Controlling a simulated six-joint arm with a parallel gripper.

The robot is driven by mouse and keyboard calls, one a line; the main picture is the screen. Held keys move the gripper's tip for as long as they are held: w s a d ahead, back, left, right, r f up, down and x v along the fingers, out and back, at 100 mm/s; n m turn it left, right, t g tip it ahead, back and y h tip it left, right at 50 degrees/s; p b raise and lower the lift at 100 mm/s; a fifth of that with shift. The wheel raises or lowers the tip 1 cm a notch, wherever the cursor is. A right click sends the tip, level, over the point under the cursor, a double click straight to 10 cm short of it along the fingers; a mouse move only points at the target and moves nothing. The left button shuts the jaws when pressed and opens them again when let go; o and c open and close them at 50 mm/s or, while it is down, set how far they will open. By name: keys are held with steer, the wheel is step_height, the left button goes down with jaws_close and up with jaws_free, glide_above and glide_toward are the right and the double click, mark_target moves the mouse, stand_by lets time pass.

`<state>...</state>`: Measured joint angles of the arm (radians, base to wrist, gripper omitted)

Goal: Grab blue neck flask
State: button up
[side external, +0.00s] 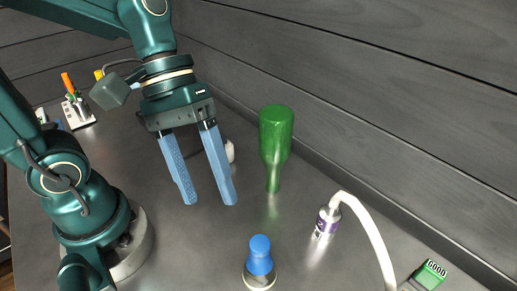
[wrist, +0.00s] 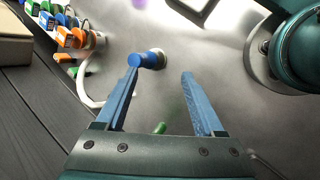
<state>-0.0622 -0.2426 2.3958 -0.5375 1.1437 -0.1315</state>
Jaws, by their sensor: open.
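The blue neck flask (side external: 260,262) stands at the bottom middle of the side view, with a blue neck above a clear round base. In the wrist view the flask's blue neck (wrist: 150,60) shows just beyond my left fingertip, which partly overlaps it. My gripper (side external: 211,204) has two long blue fingers spread apart with nothing between them. It is above the table, up and to the left of the flask in the side view. The gripper (wrist: 160,72) also shows open in the wrist view. The flask's clear base is hard to make out there.
A green bottle (side external: 275,140) stands neck-down right of my gripper. A meter reading GOOD (side external: 431,272) is at lower right. A rack with coloured handles (side external: 76,110) is at back left.

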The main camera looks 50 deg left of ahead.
mark_target(259, 241)
steer(key=w+d+f+n+g+h, duration=0.1)
steer(key=n+h, duration=0.1)
steer(key=n, duration=0.1)
steer(key=w+d+f+n+g+h, duration=0.1)
steer(key=w+f+n+h, duration=0.1)
steer(key=n, duration=0.1)
steer(key=w+d+f+n+g+h, duration=0.1)
steer(key=f+n+h, duration=0.1)
steer(key=h, duration=0.1)
steer(key=shift+w+d+f+n+g, duration=0.15)
steer(key=shift+w+d+n+g, duration=0.05)
steer(key=shift+n+g, duration=0.2)
steer(key=shift+x, duration=2.65)
steer(key=shift+a+f, duration=0.15)
steer(key=shift+f, duration=0.05)
jaws_close()
